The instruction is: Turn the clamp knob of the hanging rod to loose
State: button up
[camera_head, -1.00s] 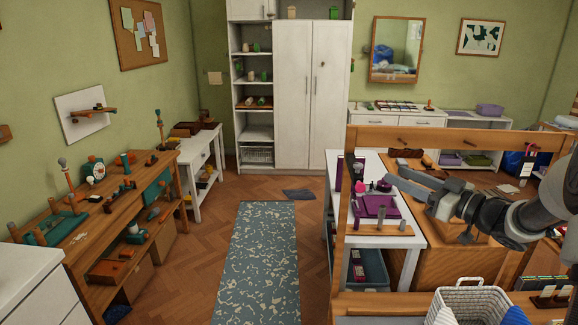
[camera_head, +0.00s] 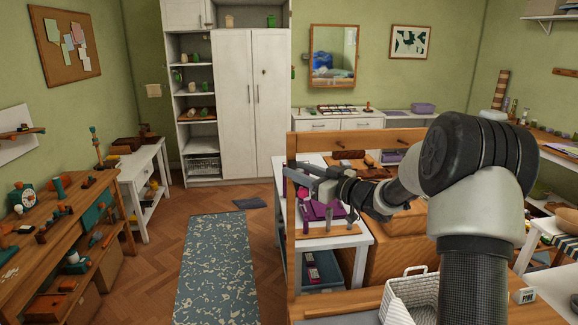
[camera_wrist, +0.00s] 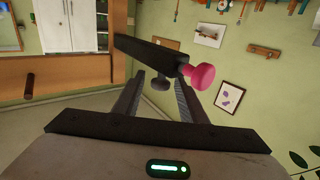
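A pink knob (camera_wrist: 202,77) shows in the wrist view at the right end of a tilted dark bar (camera_wrist: 150,55); a small dark knob (camera_wrist: 160,84) sits under the bar. My gripper (camera_wrist: 160,77) has its two fingers apart, with the bar across and beyond their tips. I cannot tell whether they touch it. In the head view my gripper (camera_head: 291,171) is by a purple stand (camera_head: 318,212) on the white table, with a pink knob (camera_head: 303,193) just below the fingers. The rest of the rod and its clamp are partly hidden by my arm.
A white table (camera_head: 345,241) and wooden panel frame (camera_head: 300,150) stand around the stand. A workbench (camera_head: 75,225) with tools lines the left, beside a patterned rug (camera_head: 215,265) on open floor.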

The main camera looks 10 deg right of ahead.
jog(key=shift+x, duration=1.95)
grip_shut()
jog(key=shift+s+a+n+g+y+p, duration=0.15)
jog(key=shift+n+g+y+p, duration=0.6)
jog(key=shift+p, duration=0.35)
grip_release()
